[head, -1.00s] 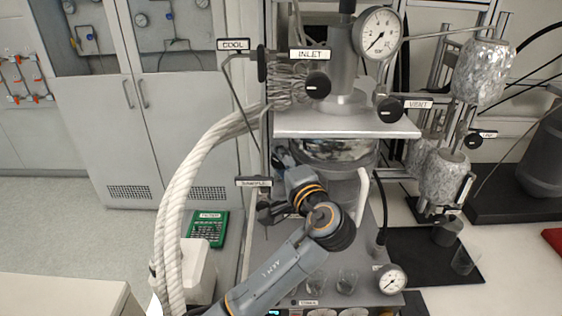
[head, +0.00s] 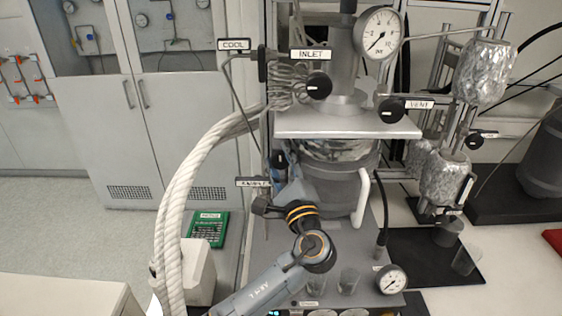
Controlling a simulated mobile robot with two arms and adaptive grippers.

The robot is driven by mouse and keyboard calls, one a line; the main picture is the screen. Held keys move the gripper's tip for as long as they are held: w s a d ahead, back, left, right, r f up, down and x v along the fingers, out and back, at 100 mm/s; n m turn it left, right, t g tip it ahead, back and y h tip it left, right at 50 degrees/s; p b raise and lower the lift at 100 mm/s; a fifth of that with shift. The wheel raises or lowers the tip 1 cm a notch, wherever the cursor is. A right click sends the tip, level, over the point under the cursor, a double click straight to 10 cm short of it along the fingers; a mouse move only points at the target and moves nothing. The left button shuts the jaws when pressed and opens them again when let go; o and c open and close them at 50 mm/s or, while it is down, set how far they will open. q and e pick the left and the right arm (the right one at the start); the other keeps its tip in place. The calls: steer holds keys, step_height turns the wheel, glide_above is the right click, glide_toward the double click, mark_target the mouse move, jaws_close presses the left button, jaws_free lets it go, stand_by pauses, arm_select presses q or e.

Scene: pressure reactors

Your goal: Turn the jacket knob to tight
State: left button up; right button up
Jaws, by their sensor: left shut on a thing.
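My left arm comes in from the bottom, and its gripper (head: 279,160) is at the left side of the reactor, just under the front edge of the grey shelf plate. The gripper is shut on what appears to be the jacket knob, which the fingers and wrist hide. The reactor vessel (head: 335,190), with a white handle, stands right of the wrist. The knob's setting cannot be seen. My right gripper is not in view.
Black knobs labelled INLET (head: 318,86) and VENT (head: 391,110) sit above, with a COOL valve (head: 262,64) at upper left. A thick white hose (head: 190,190) curves left of my arm. Glass beakers (head: 349,281) and a small gauge (head: 391,279) are low on the right.

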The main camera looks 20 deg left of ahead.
arm_select(q)
steer(key=shift+a+r+m+t, duration=0.1)
steer(key=shift+r+m+t, duration=0.25)
steer(key=shift+m, duration=0.15)
steer(key=shift+c, duration=0.2)
steer(key=o, duration=0.8)
steer(key=shift+o, duration=0.5)
steer(key=shift+w, duration=0.1)
steer(key=shift+f, duration=0.25)
steer(key=v, duration=1.1)
steer(key=shift+s+d, duration=0.3)
steer(key=shift+s, duration=0.05)
